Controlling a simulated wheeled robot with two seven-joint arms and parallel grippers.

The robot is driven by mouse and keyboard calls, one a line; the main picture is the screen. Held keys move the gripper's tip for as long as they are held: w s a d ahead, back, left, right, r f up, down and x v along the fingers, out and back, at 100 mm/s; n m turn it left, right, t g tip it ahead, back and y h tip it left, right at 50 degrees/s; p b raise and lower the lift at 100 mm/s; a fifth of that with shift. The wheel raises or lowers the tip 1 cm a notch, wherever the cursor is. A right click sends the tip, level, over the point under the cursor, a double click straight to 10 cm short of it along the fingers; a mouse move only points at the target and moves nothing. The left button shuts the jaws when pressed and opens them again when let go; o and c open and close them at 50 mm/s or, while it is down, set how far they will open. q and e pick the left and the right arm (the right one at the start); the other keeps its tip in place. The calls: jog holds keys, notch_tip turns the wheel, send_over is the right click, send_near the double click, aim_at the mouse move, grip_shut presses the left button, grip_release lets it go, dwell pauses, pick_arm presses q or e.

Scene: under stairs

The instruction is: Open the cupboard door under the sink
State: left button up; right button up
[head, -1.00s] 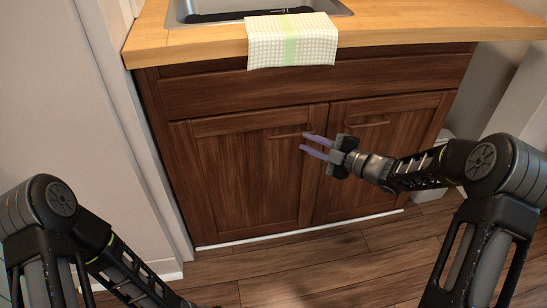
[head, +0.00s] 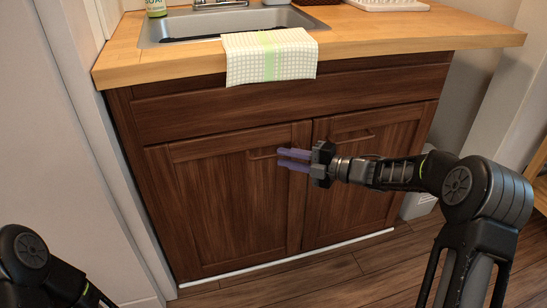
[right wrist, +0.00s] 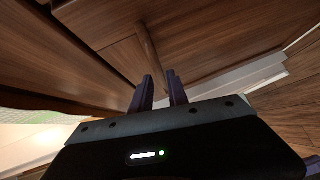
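The cupboard under the sink has two dark brown wooden doors, the left door (head: 225,205) and the right door (head: 350,200), both shut. The left door's bar handle (head: 261,156) is near its upper right corner; the right door's handle (head: 352,139) is near its top. My right gripper (head: 279,158) is in front of the left door, its purple fingertips at the right end of that handle. In the right wrist view its fingers (right wrist: 160,92) are apart, with a brown bar running toward the gap. Contact cannot be told. My left gripper is out of view.
A wooden countertop (head: 420,35) with a sink (head: 185,32) juts out above the doors. A checked towel (head: 270,58) hangs over its front edge. A pale wall (head: 70,150) stands close on the left. Wooden floor (head: 345,275) is clear in front.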

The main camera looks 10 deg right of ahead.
aim_at(274, 155)
jog(key=b+x, duration=0.1)
jog(key=x, duration=0.3)
jog(key=shift+w+a, duration=0.1)
jog(key=shift+c, duration=0.4)
grip_shut()
jog(key=shift+f, duration=0.1)
dwell(0.8)
